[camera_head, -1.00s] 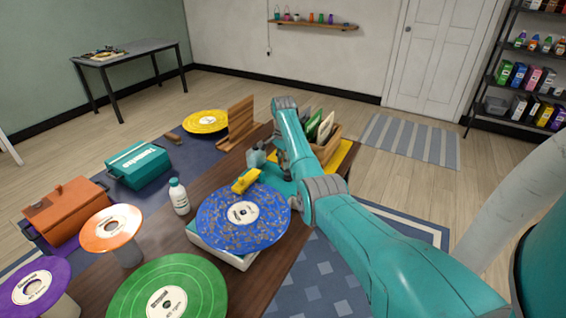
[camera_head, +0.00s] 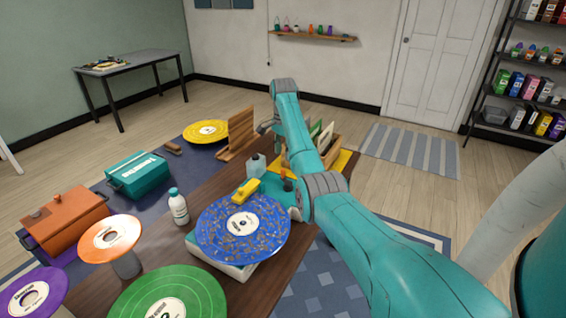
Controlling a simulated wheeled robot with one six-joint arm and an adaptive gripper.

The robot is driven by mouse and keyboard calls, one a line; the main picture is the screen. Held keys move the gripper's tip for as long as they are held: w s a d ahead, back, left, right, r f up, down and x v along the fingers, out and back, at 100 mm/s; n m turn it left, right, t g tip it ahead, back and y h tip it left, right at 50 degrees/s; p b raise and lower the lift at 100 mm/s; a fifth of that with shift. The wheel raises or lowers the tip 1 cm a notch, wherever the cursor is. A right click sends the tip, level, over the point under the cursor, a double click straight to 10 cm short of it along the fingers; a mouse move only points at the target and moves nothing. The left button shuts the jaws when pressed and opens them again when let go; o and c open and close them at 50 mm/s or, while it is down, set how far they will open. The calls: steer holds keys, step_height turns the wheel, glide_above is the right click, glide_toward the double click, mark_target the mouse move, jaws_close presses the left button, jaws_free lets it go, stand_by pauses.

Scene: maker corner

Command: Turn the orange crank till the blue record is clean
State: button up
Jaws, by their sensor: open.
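The blue record (camera_head: 262,219) lies flat on a white base (camera_head: 240,268) on the wooden table. Brown specks of dirt are spread over its blue surface around the white label. A yellow block-shaped pad (camera_head: 246,191) rests over its far edge. A small orange part, seemingly the crank (camera_head: 283,172), stands on the teal housing (camera_head: 272,186) behind the record, beside my arm. My gripper (camera_head: 266,128) shows only as a small dark part left of my upper arm, beyond and above the crank. It is open and apart from the crank; its fingertips are mostly hidden.
A white bottle (camera_head: 179,207) stands left of the record. A green record (camera_head: 167,296) and an orange record (camera_head: 109,238) are in front and left. A grey bottle (camera_head: 256,166) and a wooden rack (camera_head: 238,135) stand behind. A sleeve crate (camera_head: 330,152) is right of my arm.

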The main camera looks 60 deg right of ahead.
steer(key=shift+r, duration=1.2)
